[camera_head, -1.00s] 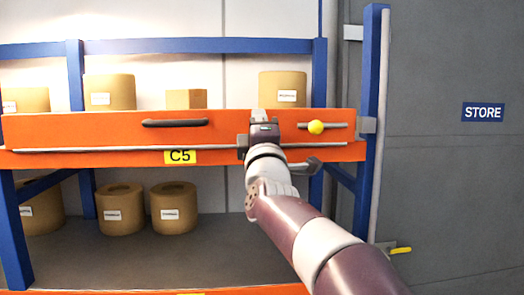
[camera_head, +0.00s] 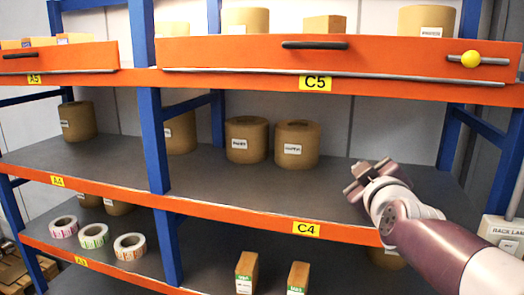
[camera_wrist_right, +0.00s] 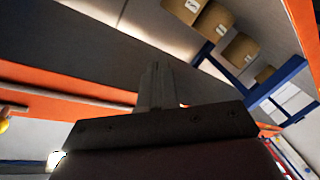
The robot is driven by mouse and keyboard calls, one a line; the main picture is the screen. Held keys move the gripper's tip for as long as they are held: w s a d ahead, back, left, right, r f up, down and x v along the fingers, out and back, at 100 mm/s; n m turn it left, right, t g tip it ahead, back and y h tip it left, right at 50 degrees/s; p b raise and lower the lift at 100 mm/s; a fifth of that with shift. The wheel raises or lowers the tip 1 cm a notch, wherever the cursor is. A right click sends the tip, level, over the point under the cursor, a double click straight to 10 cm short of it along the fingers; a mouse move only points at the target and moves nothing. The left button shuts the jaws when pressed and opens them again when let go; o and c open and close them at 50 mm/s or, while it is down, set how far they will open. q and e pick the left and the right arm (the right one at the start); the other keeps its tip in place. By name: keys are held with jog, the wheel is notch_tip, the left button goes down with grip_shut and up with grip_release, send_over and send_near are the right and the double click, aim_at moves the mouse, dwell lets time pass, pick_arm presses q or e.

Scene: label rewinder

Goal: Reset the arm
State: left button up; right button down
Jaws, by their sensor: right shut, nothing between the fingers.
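My right arm comes in from the lower right in the head view. Its gripper (camera_head: 364,177) is in front of the C4 shelf (camera_head: 230,203), below the orange C5 drawer front (camera_head: 230,52). In the right wrist view the gripper's fingers (camera_wrist_right: 157,75) are together with nothing between them. The gripper appears apart from the shelf goods. The C5 drawer has a black handle (camera_head: 314,45) and a yellow knob (camera_head: 470,59) on a slide at its right. My left gripper is in neither view.
Brown rolls (camera_head: 297,146) stand on the C4 shelf left of the gripper. Blue posts (camera_head: 150,140) frame the rack. White label rolls (camera_head: 130,246) and small boxes (camera_head: 247,272) sit on lower shelves. A grey box (camera_head: 505,235) is at the right edge.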

jog(key=s+a+f+m+g+y, duration=0.1)
jog(key=s+f+m+g, duration=0.25)
jog(key=f, duration=0.85)
jog(key=s+a+f+m+g, duration=0.1)
jog(key=s+f+m+g, duration=0.3)
jog(key=f, duration=0.8)
jog(key=s+f+g+b, duration=0.2)
jog(key=s+f+g, duration=0.6)
jog(key=s+f, duration=0.6)
jog(key=shift+s+f, duration=0.25)
jog(key=shift+f, duration=0.65)
